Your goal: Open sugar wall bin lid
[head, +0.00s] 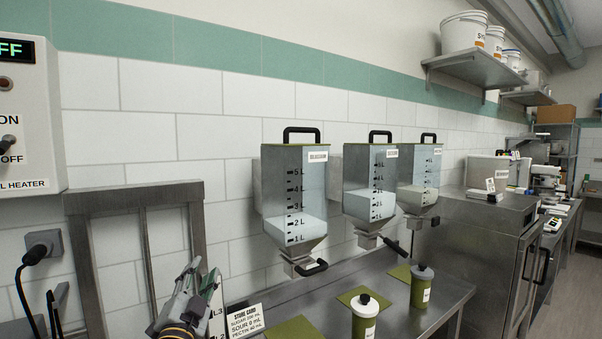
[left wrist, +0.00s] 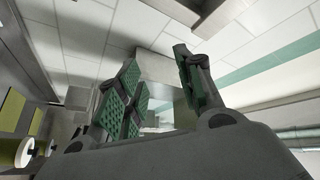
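Three clear wall bins hang on the tiled wall in the head view: a left bin (head: 294,192), a middle bin (head: 369,183) and a right bin (head: 418,180). Each has a volume scale, pale contents and a black handle on top; their lids look shut. The labels are too small to read, so I cannot tell which bin is sugar. My left gripper (head: 192,285) is low, left of and below the left bin, apart from it. In the left wrist view its green-padded fingers (left wrist: 157,62) are spread with nothing held. My right gripper is out of view.
A steel counter (head: 400,312) below the bins holds two lidded containers (head: 365,315) (head: 421,287) and green mats. A store card (head: 246,321) stands near my left gripper. A metal frame (head: 142,255) and heater box (head: 28,115) are at left. A shelf (head: 480,68) holds buckets.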

